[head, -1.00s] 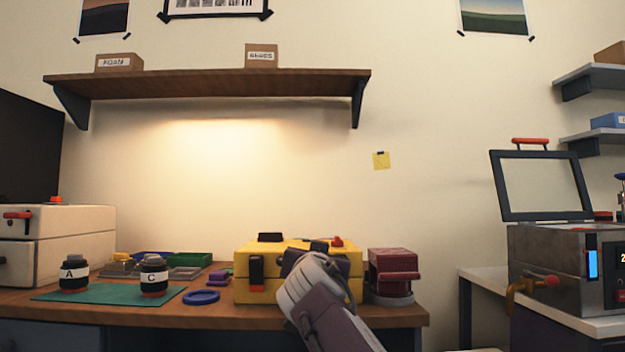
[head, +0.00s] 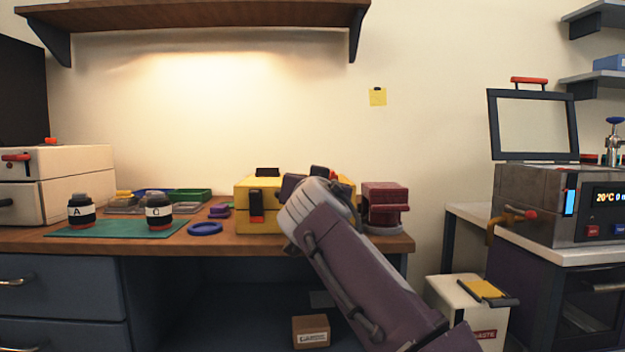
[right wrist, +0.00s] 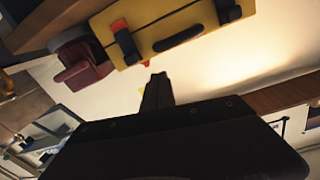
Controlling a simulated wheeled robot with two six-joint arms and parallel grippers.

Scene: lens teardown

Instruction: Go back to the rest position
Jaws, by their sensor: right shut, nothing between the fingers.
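My right arm (head: 350,255) reaches up from the lower right in the head view, its wrist in front of the yellow box (head: 256,220). The fingers of my right gripper are hard to make out there. In the right wrist view, the right gripper (right wrist: 157,80) is shut and empty, with its fingertips against the pale wall. The yellow box (right wrist: 165,25) shows beyond the tips, apart from them in the picture. My left gripper is in neither view.
The wooden bench holds jars A (head: 81,212) and C (head: 159,212) on a green mat (head: 115,231), a blue ring (head: 205,229) and a dark red device (head: 385,203). A steel oven (head: 530,200) with raised lid and a white bin (head: 466,310) stand right.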

